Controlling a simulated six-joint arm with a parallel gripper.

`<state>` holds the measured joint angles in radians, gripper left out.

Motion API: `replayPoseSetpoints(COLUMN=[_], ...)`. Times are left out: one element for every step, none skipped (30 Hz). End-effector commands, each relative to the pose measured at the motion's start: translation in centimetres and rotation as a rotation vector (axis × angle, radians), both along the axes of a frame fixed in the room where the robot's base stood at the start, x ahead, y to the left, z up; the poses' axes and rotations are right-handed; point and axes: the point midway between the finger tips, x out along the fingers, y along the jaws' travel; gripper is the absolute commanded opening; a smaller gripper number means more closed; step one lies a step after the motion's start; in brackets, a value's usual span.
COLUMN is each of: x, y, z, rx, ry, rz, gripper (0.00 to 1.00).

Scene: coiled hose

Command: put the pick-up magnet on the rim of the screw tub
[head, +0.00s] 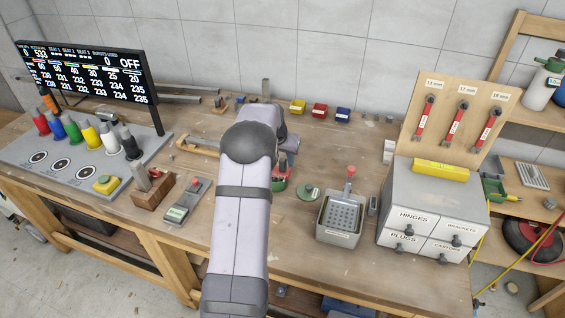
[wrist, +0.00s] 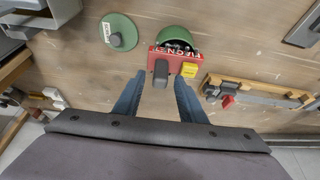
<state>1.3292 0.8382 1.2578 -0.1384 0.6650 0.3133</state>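The green screw tub (wrist: 180,34) stands on the bench with dark contents, in the upper middle of the wrist view. In the head view its green side (head: 279,186) shows partly, beside my arm. A red bar with white lettering (wrist: 168,53), a dark grey block (wrist: 161,74) and a yellow block (wrist: 189,70) are at its near side; the bar seems to be the pick-up magnet, but I cannot be sure. My gripper (wrist: 158,84) is open, its blue fingers apart on either side of the grey block in the picture. Contact cannot be told.
A green lid (wrist: 118,32) lies beside the tub. A grey basket tub (head: 341,219) and a drawer cabinet (head: 433,205) stand to the right in the head view. A wooden piece with a red part (wrist: 255,92) lies at the wrist view's right.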

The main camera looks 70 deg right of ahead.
Motion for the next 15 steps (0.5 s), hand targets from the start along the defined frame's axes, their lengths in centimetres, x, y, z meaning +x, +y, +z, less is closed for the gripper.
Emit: replayPoseSetpoints(x=[0.0, 0.0, 0.0, 0.0, 0.0, 0.0, 0.0, 0.0, 0.0, 0.0, 0.0, 0.0, 0.0, 0.0, 0.0], y=[0.2, 0.4, 0.7, 0.9, 1.1, 1.3, 1.6, 1.8, 2.0, 2.2, 2.4, 2.7, 2.9, 3.0, 3.2], z=[0.6, 1.0, 1.6, 2.1, 2.6, 3.2, 3.7, 4.2, 4.9, 5.4, 5.8, 6.4, 6.8, 7.2, 7.6], rx=[-0.003, -0.003, -0.005, -0.005, -0.005, -0.005, -0.003, -0.005, -0.004, -0.005, -0.005, -0.004, -0.004, -0.004, -0.003], ry=[-0.001, -0.001, -0.001, -0.001, -0.001, -0.001, -0.001, -0.001, -0.001, -0.001, -0.001, -0.001, -0.001, -0.001, -0.001], rz=[0.000, 0.000, 0.000, 0.000, 0.001, 0.001, 0.001, 0.001, 0.001, 0.001, 0.001, 0.001, 0.001, 0.001, 0.001], gripper=[0.37, 0.37, 0.37, 0.37, 0.37, 0.37, 0.37, 0.37, 0.37, 0.37, 0.37, 0.37, 0.37, 0.37, 0.37])
